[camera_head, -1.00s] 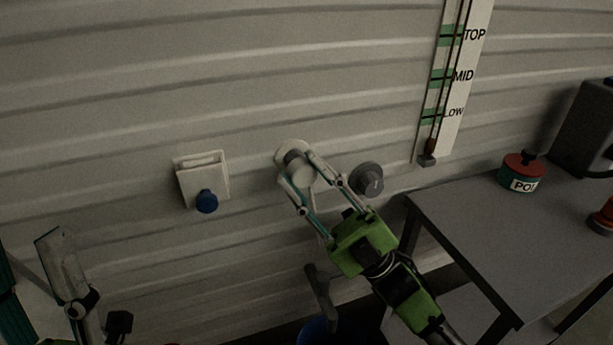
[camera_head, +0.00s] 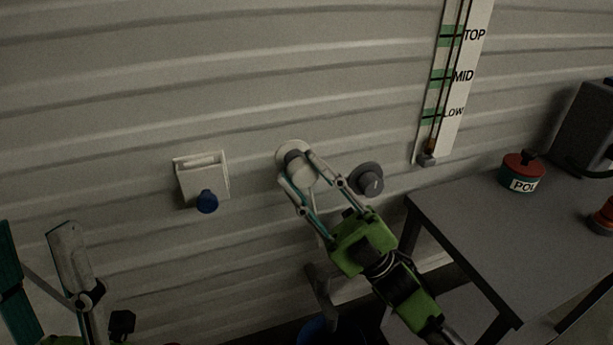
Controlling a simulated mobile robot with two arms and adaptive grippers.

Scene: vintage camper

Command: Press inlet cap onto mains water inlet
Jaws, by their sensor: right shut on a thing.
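A pale round fitting with a grey centre (camera_head: 293,155) sits on the ribbed wall at the middle; I take it for the water inlet with its cap. My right gripper (camera_head: 304,177) is at this fitting, its fingers on both sides of a pale round piece (camera_head: 299,174) that looks like the cap. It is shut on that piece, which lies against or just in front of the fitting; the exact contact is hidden. My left gripper (camera_head: 40,275) is at the lower left, its fingers spread apart with nothing seen between them.
A white wall box with a blue knob (camera_head: 207,202) is to the left. A grey round fitting (camera_head: 367,180) is close right of my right gripper. A grey table (camera_head: 490,235) holds a red-topped tin (camera_head: 523,172). A level gauge (camera_head: 456,85) hangs above.

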